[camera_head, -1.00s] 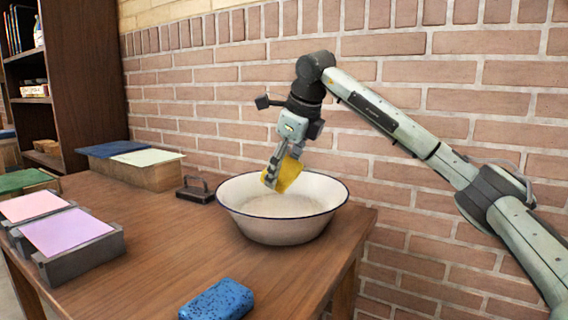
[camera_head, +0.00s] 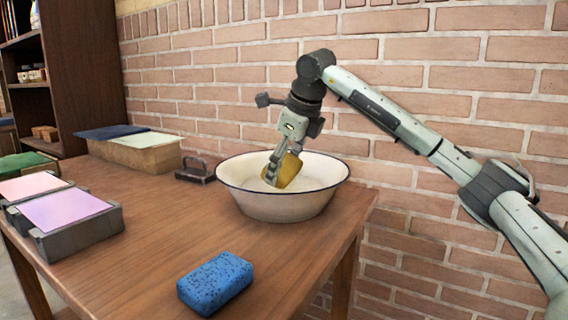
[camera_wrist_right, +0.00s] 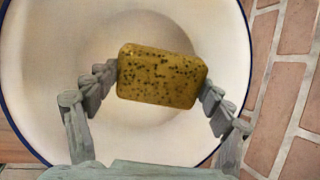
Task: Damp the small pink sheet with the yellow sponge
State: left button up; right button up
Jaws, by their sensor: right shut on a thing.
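My right gripper (camera_head: 281,173) is shut on the yellow sponge (camera_head: 289,172) inside the white enamel basin with a blue rim (camera_head: 242,199). The right wrist view shows the dark-speckled sponge (camera_wrist_right: 160,77) between both fingers, over the pale basin bottom (camera_wrist_right: 130,140). I cannot tell if it touches the bottom. Two pinkish sheets lie on grey blocks at the left: a pale pink one (camera_head: 30,186) and a pink-lilac one (camera_head: 66,209) nearer the front. I cannot tell which is the small pink sheet. My left gripper is not in view.
A blue sponge (camera_head: 215,283) lies at the table's front. A dark handled tool (camera_head: 194,173) stands left of the basin. Behind it, a wooden box (camera_head: 149,157) bears a pale green sheet and a blue one. The table middle is clear; a brick wall is behind.

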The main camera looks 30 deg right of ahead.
aim_at(284, 164)
dwell(0.5)
notch_tip(284, 164, up, 3)
jog(key=p, duration=0.2)
jog(key=shift+r+p, duration=0.15)
jog(key=shift+p, duration=0.25)
jog(key=shift+r+p, duration=0.35)
jog(key=shift+r, duration=2.35)
jog(key=shift+r, duration=0.1)
notch_tip(284, 164, up, 4)
jog(key=shift+f, duration=0.1)
dwell(0.7)
